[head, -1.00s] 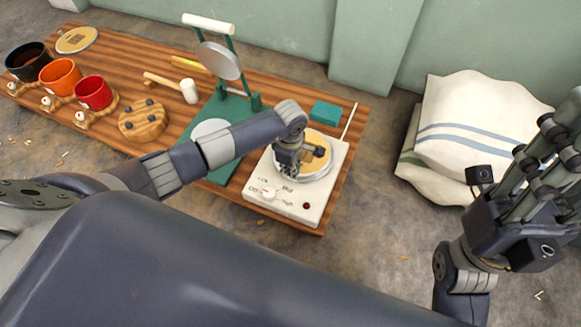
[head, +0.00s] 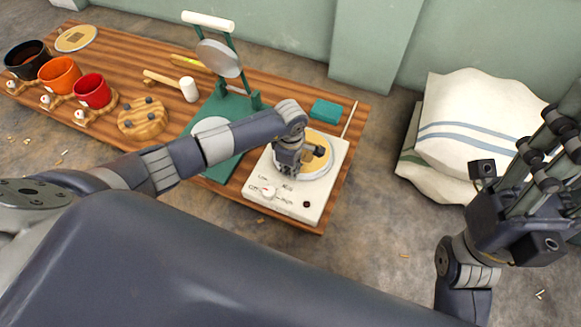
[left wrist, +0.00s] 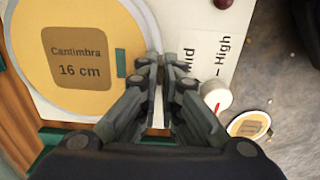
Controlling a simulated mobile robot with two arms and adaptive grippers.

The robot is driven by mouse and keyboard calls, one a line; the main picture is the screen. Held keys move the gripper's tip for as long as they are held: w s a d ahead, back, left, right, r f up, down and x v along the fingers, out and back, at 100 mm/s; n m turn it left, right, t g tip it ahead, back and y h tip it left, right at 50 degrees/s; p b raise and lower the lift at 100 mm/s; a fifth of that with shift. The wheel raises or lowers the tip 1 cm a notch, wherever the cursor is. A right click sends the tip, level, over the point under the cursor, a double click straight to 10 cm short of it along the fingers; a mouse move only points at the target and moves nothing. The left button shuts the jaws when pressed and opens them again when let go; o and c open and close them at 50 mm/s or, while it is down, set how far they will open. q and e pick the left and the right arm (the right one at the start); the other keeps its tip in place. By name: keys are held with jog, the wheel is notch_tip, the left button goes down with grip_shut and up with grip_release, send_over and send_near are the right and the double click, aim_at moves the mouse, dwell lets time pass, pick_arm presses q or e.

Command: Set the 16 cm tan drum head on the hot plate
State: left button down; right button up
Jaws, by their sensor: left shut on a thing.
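The tan drum head (head: 316,160) lies over the round burner of the white hot plate (head: 335,170). Its label reads "Cantimbra 16 cm" in the left wrist view (left wrist: 75,60), where its pale rim shows. My left gripper (head: 291,168) is over the front part of the plate. In the left wrist view its fingertips (left wrist: 156,68) are closed together at the drum head's rim. The fingers hide the gripped edge, and I cannot tell whether the head rests fully on the burner. My right gripper (head: 545,165) is raised at the right, open and empty.
The hot plate's dial (head: 268,191) is close by my left gripper. A green press stand (head: 225,110), a teal block (head: 325,110) and a mallet (head: 188,90) are nearby. Red (head: 93,92), orange (head: 60,76) and black drums stand left. White sacks (head: 480,125) lie right.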

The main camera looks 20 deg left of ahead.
pick_arm(q)
jog(key=c, duration=1.7)
grip_release()
notch_tip(320, 180, up, 12)
jog(key=shift+s, duration=0.1)
